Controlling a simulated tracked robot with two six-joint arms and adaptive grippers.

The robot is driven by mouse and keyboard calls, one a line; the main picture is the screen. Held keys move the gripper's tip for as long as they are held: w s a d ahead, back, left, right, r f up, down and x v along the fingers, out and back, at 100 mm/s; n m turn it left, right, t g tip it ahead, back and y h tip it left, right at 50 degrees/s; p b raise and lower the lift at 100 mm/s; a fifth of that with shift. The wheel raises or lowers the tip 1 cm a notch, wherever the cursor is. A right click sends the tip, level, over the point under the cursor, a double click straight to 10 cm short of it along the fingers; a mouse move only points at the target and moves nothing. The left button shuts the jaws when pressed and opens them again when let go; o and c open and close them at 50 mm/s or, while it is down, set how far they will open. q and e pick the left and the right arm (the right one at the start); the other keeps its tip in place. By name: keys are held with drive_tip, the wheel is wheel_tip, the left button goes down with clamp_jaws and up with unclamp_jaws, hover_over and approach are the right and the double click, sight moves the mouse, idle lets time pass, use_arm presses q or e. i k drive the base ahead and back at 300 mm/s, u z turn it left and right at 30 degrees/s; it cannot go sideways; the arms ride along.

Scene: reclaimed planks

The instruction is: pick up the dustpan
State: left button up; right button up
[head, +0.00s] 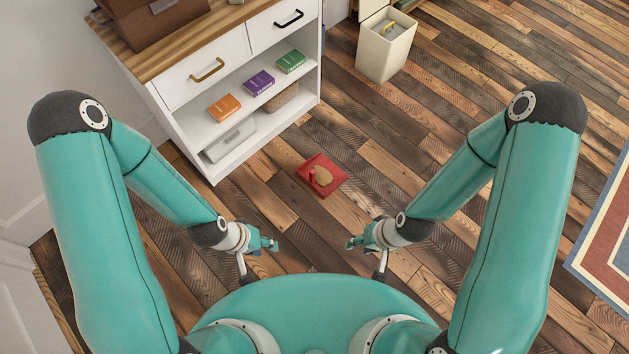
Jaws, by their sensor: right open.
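A red dustpan (312,168) lies on the wooden floor near the middle of the head view, in front of the white shelf unit. A small tan object rests on it. My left gripper (272,244) is below and left of the dustpan in the picture, apart from it; its small fingers do not show clearly whether they are open. My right gripper (351,242) is below and right of the dustpan, open and apart from it. I see nothing held in either gripper.
A white shelf unit (216,171) with drawers, books and boxes stands at the upper left. A cream bin (384,54) stands at the top, right of the shelf unit. A patterned rug (606,235) lies at the right edge. The floor around the dustpan is clear.

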sight(324, 176)
drive_tip(key=u, duration=0.45)
drive_tip(key=k, duration=1.1)
drive_tip(key=u, duration=0.55)
drive_tip(key=i, duration=0.35)
drive_tip(key=z, duration=0.65)
drive_tip(key=i, duration=1.9)
drive_tip(key=z, duration=0.15)
